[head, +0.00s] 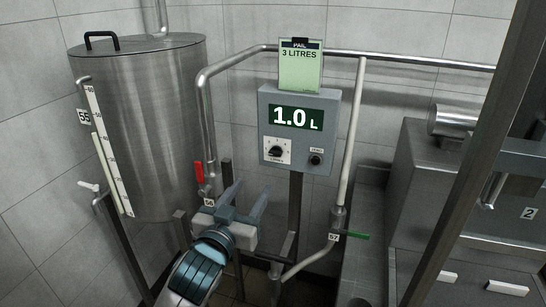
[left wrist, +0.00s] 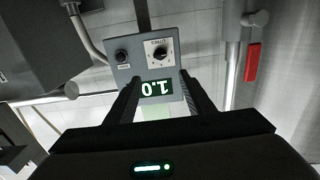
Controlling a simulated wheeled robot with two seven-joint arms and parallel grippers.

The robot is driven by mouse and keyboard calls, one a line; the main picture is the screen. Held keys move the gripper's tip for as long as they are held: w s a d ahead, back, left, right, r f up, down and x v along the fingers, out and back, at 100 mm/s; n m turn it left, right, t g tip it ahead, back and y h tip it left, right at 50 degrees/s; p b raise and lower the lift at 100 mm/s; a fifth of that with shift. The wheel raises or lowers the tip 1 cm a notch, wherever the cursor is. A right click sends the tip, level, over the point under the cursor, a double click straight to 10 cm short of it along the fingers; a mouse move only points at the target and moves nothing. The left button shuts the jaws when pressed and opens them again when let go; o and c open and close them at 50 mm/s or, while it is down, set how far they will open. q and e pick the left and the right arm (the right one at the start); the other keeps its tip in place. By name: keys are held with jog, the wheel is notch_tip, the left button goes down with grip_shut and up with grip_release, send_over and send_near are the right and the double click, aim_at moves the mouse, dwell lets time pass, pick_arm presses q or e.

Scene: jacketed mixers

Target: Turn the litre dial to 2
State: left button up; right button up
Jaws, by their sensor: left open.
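The litre dial (head: 276,151) is a black knob on a white plate at the lower left of a grey control box (head: 327,108). The box's display (head: 296,118) reads 1.0 L. A card (head: 300,70) above it reads PAIL 3 LITRES. My left gripper (head: 248,196) is open and empty, below the box and apart from the dial. In the left wrist view the box is upside down, with the dial (left wrist: 159,52) beyond the open fingers (left wrist: 158,88). My right gripper is not in view.
A steel tank (head: 150,120) with a level scale stands at the left. A red-handled valve (head: 199,173) and a green-handled valve (head: 356,235) sit on pipes either side of my left gripper. Grey machinery and a slanted post (head: 470,150) fill the right.

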aim_at(274, 154)
pick_arm(q)
jog(key=shift+w, duration=0.15)
jog(key=p+x, duration=0.4)
jog(key=x, duration=1.1)
jog(key=shift+x, duration=1.05)
jog(key=shift+f, duration=0.1)
jog(key=c, duration=1)
